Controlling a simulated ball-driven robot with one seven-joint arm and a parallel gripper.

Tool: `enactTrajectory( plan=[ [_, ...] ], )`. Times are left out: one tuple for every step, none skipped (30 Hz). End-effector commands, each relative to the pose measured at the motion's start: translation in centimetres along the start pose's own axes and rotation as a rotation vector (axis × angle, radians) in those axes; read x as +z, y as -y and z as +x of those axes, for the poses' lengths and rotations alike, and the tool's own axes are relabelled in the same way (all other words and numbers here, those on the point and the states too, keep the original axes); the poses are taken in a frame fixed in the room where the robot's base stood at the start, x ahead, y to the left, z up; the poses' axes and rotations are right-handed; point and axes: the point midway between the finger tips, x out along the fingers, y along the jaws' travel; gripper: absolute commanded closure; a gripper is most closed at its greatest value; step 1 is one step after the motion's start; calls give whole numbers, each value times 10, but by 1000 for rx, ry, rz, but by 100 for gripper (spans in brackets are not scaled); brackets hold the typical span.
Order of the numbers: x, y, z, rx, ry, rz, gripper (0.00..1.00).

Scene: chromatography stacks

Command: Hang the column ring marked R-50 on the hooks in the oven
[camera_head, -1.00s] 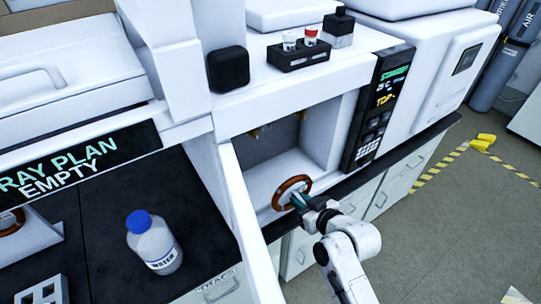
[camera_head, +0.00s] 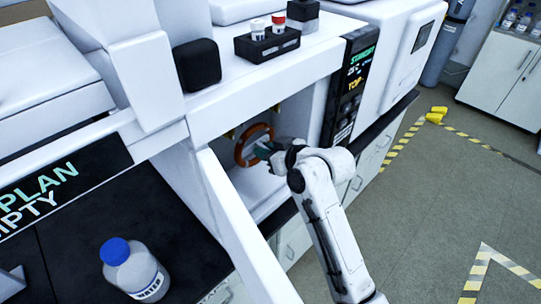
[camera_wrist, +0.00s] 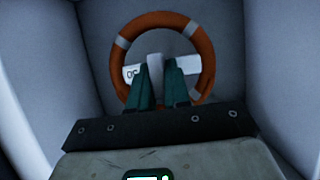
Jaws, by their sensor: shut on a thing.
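My gripper (camera_head: 266,151) is shut on an orange-brown column ring (camera_head: 240,154) inside the open oven (camera_head: 299,126). In the wrist view, the teal fingers (camera_wrist: 158,84) pinch a grey piece at the middle of the ring (camera_wrist: 205,58), which faces the camera. A white label plate crosses the ring; its marking is mostly hidden by the fingers and I cannot read it. Small brass hooks (camera_head: 277,110) show at the oven's back, one more just left of the ring. The ring is close to the hooks; I cannot tell whether it touches them.
The open white oven door (camera_head: 226,220) stands left of my arm. The control panel (camera_head: 347,90) borders the opening on the right. A vial rack (camera_head: 267,46) and a black box (camera_head: 196,66) sit on top. A blue-capped bottle (camera_head: 135,270) stands on the left bench.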

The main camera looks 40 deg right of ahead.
Motion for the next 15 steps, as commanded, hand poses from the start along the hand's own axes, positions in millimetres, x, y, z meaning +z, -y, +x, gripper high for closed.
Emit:
enactTrajectory(
  plan=[
    [-2,0,4,0,-2,0,100],
    [-2,0,6,-1,-2,0,100],
    [-3,0,9,-1,-2,0,100],
    [-4,0,11,-1,-2,0,100],
    [-5,0,13,-1,-2,0,100],
    [-6,0,16,-1,-3,1,100],
    [-7,0,18,-1,-2,1,100],
    [-7,0,20,-1,-1,1,100],
    [-8,0,23,-1,-1,1,100],
    [-10,0,25,-1,-2,1,100],
    [-10,0,26,-1,-2,1,100],
    [-11,0,29,0,-1,1,100],
    [-12,0,31,0,-1,1,100],
    [-13,0,33,0,-1,1,100],
    [-15,0,36,-1,-1,1,100]
  ],
)
